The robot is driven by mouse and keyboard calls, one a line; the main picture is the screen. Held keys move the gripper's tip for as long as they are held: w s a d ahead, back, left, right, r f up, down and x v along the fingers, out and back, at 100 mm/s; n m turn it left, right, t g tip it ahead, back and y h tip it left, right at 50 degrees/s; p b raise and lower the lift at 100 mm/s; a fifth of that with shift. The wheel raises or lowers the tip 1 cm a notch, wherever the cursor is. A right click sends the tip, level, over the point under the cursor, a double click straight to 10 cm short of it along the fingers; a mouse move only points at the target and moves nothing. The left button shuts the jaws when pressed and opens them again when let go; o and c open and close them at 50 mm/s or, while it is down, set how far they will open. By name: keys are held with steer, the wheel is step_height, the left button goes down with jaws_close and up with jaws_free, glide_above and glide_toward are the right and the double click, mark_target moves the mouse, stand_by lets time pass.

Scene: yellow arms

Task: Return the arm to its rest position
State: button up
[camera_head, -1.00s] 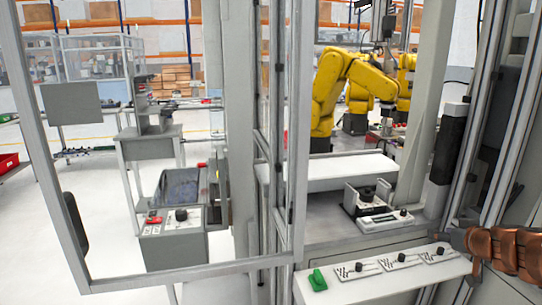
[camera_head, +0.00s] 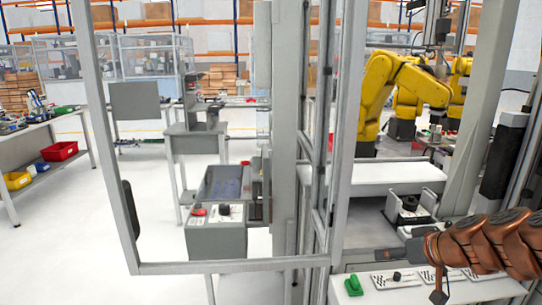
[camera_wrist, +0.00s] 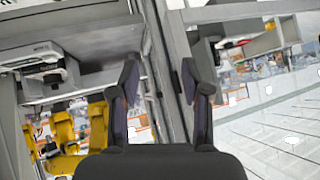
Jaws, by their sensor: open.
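My gripper (camera_wrist: 162,75) shows in the wrist view with its two dark fingers apart and nothing between them. In the head view my copper-coloured arm (camera_head: 482,246) reaches in from the right edge, above the front panel of the machine cell. The gripper end is small there and partly merges with the grey cell, so its fingers are hard to make out. In the wrist view a grey frame post (camera_wrist: 165,40) passes behind the gap between the fingers.
A framed clear door (camera_head: 225,268) stands open at the left of the cell. A green switch (camera_head: 353,285) and white label plates lie on the front panel. Yellow robot arms (camera_head: 378,85) stand behind. A bench with red (camera_head: 60,151) and yellow bins is far left.

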steer(key=s+a+f+n+g, duration=0.1)
steer(key=s+a+g, duration=0.2)
steer(key=s+a, duration=0.4)
steer(key=s+a+f+g, duration=0.25)
steer(key=s+a, duration=0.25)
steer(key=a, duration=0.4)
steer(key=s+d+f+m+g+h+p, duration=0.1)
steer(key=s+g, duration=0.4)
steer(key=s, duration=1.3)
steer(key=m+h+p, duration=0.1)
steer(key=h, duration=0.1)
steer(key=shift+s+d+f+h, duration=0.25)
steer(key=shift+s+h, duration=0.05)
steer(key=shift+s, duration=0.1)
